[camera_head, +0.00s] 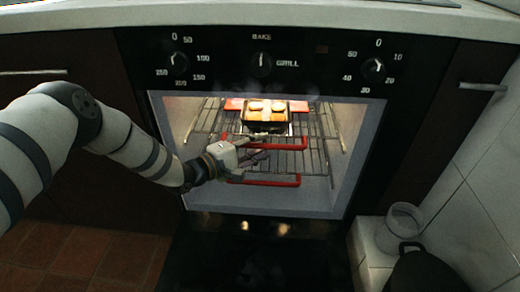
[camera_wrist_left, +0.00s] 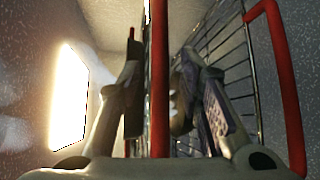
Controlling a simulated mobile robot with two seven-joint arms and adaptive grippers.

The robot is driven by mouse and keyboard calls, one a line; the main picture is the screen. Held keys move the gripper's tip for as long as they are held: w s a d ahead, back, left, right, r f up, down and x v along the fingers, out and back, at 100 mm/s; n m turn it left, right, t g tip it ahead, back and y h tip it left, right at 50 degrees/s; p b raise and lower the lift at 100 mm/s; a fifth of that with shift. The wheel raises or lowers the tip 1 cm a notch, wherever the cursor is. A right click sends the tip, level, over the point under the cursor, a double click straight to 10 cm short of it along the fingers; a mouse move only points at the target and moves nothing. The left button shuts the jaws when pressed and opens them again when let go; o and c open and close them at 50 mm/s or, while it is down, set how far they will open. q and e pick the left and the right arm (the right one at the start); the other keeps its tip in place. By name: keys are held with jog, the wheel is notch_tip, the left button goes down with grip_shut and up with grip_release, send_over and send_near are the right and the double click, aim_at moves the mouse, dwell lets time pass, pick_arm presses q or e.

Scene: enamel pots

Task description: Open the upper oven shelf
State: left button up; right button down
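The oven door is down, and the upper shelf (camera_head: 302,129) is a wire rack inside the cavity with a red front handle (camera_head: 282,146). A second red handle (camera_head: 270,182) belongs to the lower shelf, below it. My left gripper (camera_head: 258,152) reaches into the oven opening at the left part of the upper handle. In the left wrist view, a red bar (camera_wrist_left: 159,75) passes between the open fingers (camera_wrist_left: 153,88), with gaps visible on both sides. It appears to be the upper handle. Another red handle (camera_wrist_left: 282,75) shows at the right there. My right gripper is out of view.
A baking tray with toasted pieces (camera_head: 265,115) sits toward the back of the oven. The open door (camera_head: 250,255) lies low in front. A glass jar (camera_head: 400,225) and a dark pot (camera_head: 425,270) stand at the lower right. Control knobs (camera_head: 261,64) line the panel above.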

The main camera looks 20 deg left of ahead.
pick_arm(q)
jog(key=shift+w+d, duration=0.1)
jog(key=shift+w, duration=0.15)
grip_shut()
jog(key=shift+s, duration=0.1)
